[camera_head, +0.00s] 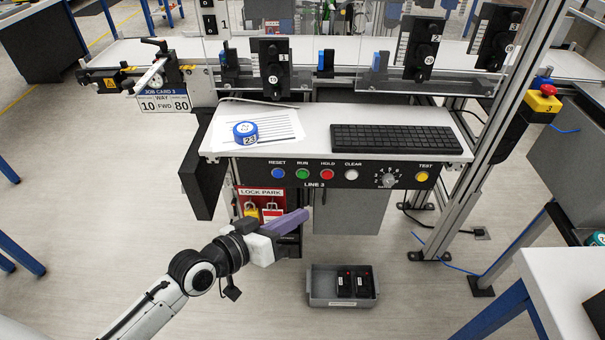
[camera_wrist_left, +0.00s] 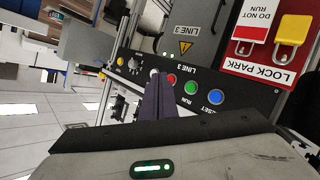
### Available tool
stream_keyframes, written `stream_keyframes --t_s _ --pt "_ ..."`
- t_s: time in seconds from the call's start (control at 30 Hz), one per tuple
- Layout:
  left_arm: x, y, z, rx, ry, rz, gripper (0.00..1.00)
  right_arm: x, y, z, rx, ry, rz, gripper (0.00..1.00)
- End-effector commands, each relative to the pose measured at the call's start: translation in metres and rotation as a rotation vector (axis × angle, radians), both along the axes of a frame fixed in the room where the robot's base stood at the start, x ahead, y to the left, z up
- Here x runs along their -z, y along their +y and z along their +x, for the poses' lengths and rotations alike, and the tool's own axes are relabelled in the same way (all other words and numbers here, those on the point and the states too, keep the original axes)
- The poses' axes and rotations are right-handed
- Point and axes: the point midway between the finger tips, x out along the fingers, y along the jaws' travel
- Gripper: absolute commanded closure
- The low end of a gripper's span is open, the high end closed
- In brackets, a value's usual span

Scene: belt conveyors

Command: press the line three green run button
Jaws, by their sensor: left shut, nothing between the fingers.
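The line 3 green run button (camera_head: 302,174) is on the black front panel (camera_head: 321,185) under the desk, between the blue reset button (camera_head: 278,174) and the red hold button (camera_head: 327,174). My left gripper (camera_head: 302,216) is shut and empty. Its purple fingers point toward the panel and appear below the run and hold buttons in the head view, apart from them. In the left wrist view, the green button (camera_wrist_left: 190,87) shows just right of the shut fingers (camera_wrist_left: 157,95), with the red button (camera_wrist_left: 171,79) closer to their tips. My right gripper is out of view.
A lock park board (camera_head: 261,193) with padlocks hangs below the panel. A keyboard (camera_head: 392,138), papers and a blue round item (camera_head: 245,132) lie on the desk (camera_head: 312,121). A grey bin (camera_head: 322,291) with black devices stands on the floor. A metal post (camera_head: 484,135) rises at right.

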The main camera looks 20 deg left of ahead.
Motion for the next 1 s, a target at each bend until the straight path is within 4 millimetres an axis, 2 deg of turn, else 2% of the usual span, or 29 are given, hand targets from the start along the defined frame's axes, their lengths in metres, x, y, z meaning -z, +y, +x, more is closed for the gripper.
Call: stream_keyframes --t_s 0.23,0.37,0.73,1.0 --pt "0.001 0.001 0.001 -0.001 0.000 0.001 1.00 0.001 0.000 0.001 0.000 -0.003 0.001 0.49" --pt "0.003 0.003 0.010 -0.002 -0.002 0.003 1.00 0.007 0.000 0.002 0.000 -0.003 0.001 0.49" --pt "0.004 0.018 0.059 -0.002 -0.003 0.003 1.00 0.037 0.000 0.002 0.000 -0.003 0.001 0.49" --pt "0.002 0.024 0.081 -0.001 -0.001 0.003 1.00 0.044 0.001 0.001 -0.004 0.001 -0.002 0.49"
